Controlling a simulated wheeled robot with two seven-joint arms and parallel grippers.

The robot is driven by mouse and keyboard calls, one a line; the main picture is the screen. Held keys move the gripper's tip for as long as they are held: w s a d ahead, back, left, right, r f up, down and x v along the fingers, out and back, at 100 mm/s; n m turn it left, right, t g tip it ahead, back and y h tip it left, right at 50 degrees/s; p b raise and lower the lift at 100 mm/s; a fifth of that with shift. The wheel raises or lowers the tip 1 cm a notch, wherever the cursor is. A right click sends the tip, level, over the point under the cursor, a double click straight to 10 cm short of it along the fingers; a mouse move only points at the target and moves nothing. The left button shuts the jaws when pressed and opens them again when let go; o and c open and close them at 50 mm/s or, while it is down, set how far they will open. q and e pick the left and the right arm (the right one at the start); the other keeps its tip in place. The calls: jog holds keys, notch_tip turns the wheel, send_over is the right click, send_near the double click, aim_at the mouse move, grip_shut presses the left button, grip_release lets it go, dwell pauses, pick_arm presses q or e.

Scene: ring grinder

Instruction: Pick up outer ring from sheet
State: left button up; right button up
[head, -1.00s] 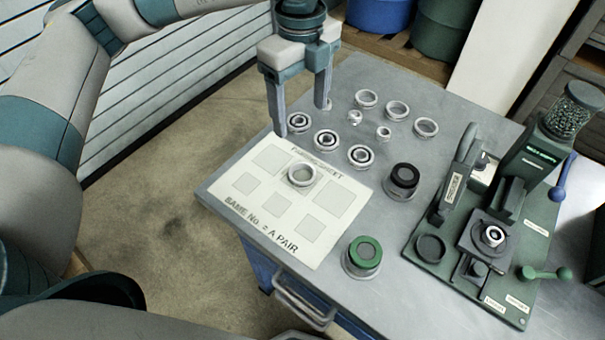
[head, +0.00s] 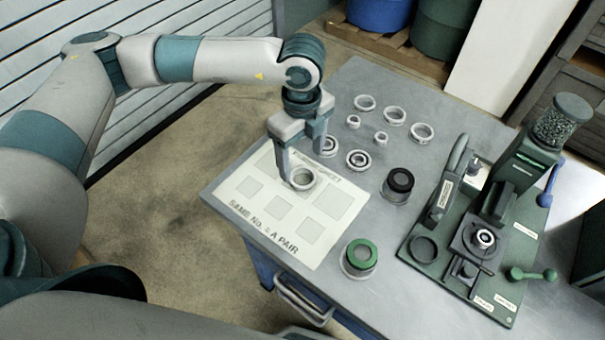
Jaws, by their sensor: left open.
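The outer ring (head: 302,179) lies flat on the white paper sheet (head: 262,217), in its upper middle part. It is a plain pale metal ring. My left gripper (head: 302,168) is open and points down at the ring from above and behind. Its left finger reaches down close to the ring's left edge, and its right finger is at the far side. I cannot tell whether either finger touches the ring. My right gripper is not in view.
Several bearings and loose rings, such as a ring (head: 394,116), lie behind the sheet. A black-topped jar (head: 398,184) and a green-topped jar (head: 359,256) stand to its right. A green grinder machine (head: 488,215) fills the table's right side.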

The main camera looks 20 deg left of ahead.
aim_at(303, 182)
pick_arm(q)
jog(key=shift+f, duration=0.3)
jog(key=shift+d+f+p, duration=0.1)
jog(key=shift+f+p, duration=0.45)
jog(key=shift+p, duration=0.15)
notch_tip(303, 182, down, 3)
jog(key=shift+s+d+p, duration=0.1)
jog(key=shift+s+p, duration=0.05)
jog(key=shift+p, duration=0.65)
jog(key=shift+f, duration=0.55)
jog(key=c, duration=1.2)
